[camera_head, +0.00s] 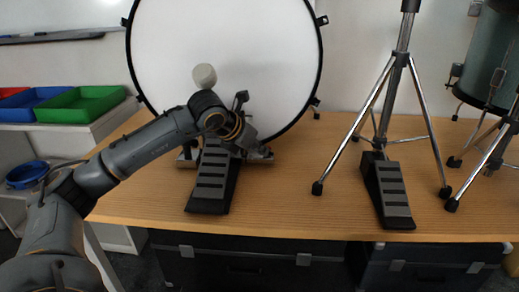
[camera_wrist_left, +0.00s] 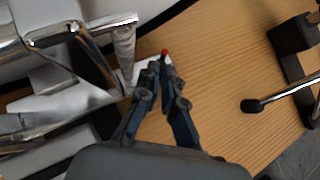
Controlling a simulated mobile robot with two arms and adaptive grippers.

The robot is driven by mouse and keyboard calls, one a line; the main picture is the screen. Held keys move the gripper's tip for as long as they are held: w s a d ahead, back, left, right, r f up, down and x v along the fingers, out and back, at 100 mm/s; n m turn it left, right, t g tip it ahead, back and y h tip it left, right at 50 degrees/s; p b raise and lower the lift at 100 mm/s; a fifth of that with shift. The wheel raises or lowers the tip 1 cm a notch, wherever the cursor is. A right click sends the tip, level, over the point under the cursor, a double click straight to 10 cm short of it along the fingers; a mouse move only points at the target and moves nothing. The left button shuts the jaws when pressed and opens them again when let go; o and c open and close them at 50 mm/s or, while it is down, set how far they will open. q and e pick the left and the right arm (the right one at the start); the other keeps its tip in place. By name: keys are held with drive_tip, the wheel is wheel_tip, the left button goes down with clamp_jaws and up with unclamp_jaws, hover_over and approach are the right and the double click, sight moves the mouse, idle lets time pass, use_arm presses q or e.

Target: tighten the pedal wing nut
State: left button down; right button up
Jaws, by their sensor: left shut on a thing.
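The bass drum pedal, with its dark ribbed footboard (camera_head: 211,180), stands on the wooden table in front of the white bass drum (camera_head: 225,45). Its pale beater (camera_head: 204,76) stands up before the drum head. My left gripper (camera_head: 252,150) is at the right side of the pedal's base, its fingers partly hidden by my wrist. In the left wrist view, the left fingers (camera_wrist_left: 160,80) are closed together on a small thing at the pedal's clamp, apparently the wing nut. A small red tip (camera_wrist_left: 165,53) shows just past the fingertips; the rest is mostly hidden. My right gripper is in neither view.
A chrome tripod stand (camera_head: 405,60) with its own footboard (camera_head: 388,190) stands to the right. A teal drum (camera_head: 485,60) is at the far right. Green (camera_head: 80,106) and blue trays are at left. The wooden table (camera_head: 290,205) is clear between the two pedals.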

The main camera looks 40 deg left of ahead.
use_arm(q)
drive_tip(key=shift+w+a, duration=0.1)
drive_tip(key=c, duration=1.6)
unclamp_jaws()
drive_tip(key=shift+o, duration=1)
drive_tip(key=shift+w+f, duration=0.15)
drive_tip(key=v, duration=0.7)
drive_tip(key=shift+s+r, duration=0.25)
